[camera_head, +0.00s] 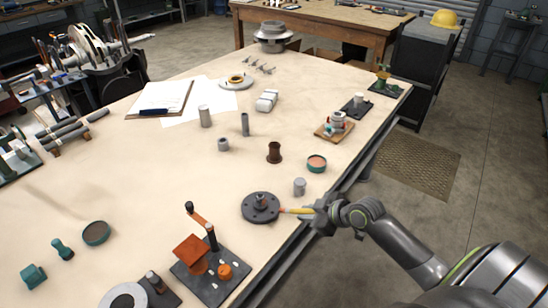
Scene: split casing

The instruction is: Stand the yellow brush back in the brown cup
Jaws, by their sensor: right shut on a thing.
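The yellow brush (291,210) is a thin yellow stick with an orange tone, lying about level in the picture. My right gripper (310,213) is shut on its right end, near the table's right edge. The brush's left end meets the dark round flange (261,208) in the picture; I cannot tell whether it touches it. The brown cup (274,152) stands upright on the table, farther back and a little left of my right gripper, apart from it. My left gripper is not in view.
A grey cylinder (299,187) stands between my right gripper and the cup. A round tin with a reddish top (317,163) is right of the cup. A fixture with an orange arm (209,262) stands at the front.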

